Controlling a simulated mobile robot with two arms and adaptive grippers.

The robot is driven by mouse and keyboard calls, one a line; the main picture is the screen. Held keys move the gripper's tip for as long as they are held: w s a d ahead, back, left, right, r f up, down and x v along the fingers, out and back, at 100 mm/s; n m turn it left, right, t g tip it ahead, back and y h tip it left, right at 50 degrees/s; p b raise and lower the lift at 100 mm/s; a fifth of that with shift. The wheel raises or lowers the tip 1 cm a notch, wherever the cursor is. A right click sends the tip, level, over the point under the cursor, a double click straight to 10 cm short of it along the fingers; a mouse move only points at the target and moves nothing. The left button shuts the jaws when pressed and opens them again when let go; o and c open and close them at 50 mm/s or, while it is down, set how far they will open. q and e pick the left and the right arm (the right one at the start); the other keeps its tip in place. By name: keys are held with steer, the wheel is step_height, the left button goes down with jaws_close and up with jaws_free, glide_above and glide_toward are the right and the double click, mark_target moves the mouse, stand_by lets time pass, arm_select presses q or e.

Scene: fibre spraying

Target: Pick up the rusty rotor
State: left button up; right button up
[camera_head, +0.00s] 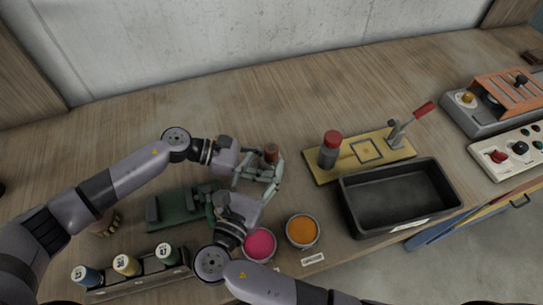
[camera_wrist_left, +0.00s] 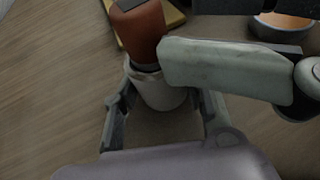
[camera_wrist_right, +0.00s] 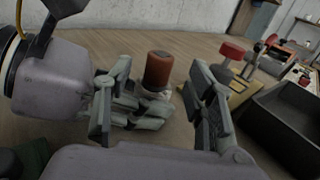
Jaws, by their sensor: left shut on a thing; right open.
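The rusty rotor (camera_head: 271,153) is a reddish-brown cylinder with a dark top and a pale lower part. It shows upright in the right wrist view (camera_wrist_right: 158,70) and at the top of the left wrist view (camera_wrist_left: 143,30). My left gripper (camera_head: 262,170) is shut on its pale lower part, with a finger on each side in the left wrist view (camera_wrist_left: 160,95). My right gripper (camera_head: 274,177) is open close by. Its spread fingers in the right wrist view (camera_wrist_right: 160,85) frame the rotor and the left fingers without visibly closing on them.
Bowls of pink (camera_head: 259,244) and orange (camera_head: 302,230) material stand at the front. A green fixture (camera_head: 178,207) and spool rack (camera_head: 140,278) are left. The back is clear.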

mark_target(269, 156)
steer(key=x, duration=0.5)
steer(key=shift+w+d+f, duration=0.15)
steer(key=shift+w+f, duration=0.15)
steer(key=shift+c, duration=0.2)
steer(key=shift+s, duration=0.1)
steer(key=shift+c, duration=0.6)
jaws_close()
steer(key=shift+r, duration=0.1)
